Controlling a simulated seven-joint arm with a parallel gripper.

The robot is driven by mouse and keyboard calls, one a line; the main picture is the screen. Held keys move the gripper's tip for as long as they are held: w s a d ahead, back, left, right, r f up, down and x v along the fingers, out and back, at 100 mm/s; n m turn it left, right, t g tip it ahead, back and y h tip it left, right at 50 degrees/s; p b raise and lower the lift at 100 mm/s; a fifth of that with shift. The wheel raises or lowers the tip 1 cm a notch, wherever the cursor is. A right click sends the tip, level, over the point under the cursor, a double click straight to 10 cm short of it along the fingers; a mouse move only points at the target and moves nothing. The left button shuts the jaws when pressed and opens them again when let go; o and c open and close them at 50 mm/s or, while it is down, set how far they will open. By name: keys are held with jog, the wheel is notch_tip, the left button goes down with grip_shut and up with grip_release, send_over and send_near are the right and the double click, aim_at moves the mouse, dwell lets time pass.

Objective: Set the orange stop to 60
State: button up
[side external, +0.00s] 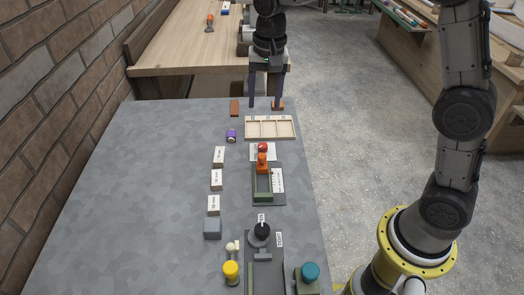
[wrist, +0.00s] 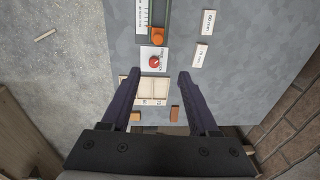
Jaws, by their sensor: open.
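The orange stop (side external: 262,160) sits at the far end of a green rail fixture (side external: 267,198) on the grey table. It also shows in the wrist view (wrist: 158,37). A white scale strip (side external: 278,181) lies beside the rail; its numbers are too small to read. A red knob (side external: 263,147) on a white plate is just beyond the stop, and shows in the wrist view (wrist: 154,61). My gripper (side external: 265,107) is open and empty, beyond the wooden tray and apart from the stop. In the wrist view its fingers (wrist: 162,78) are spread wide.
An empty-looking divided wooden tray (side external: 270,137) lies between gripper and fixture. White labelled blocks (side external: 216,180), a grey block (side external: 212,229) and a purple cylinder (side external: 231,135) stand left. Black (side external: 261,231), yellow (side external: 231,270) and teal (side external: 310,272) knobs are nearer. The table's left is clear.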

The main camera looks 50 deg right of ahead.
jog(key=g, duration=0.1)
send_over(262, 155)
notch_tip(262, 155, down, 4)
notch_tip(262, 155, down, 14)
jog(key=shift+r, duration=0.25)
jog(key=shift+c, duration=0.2)
grip_shut()
dwell(1.3)
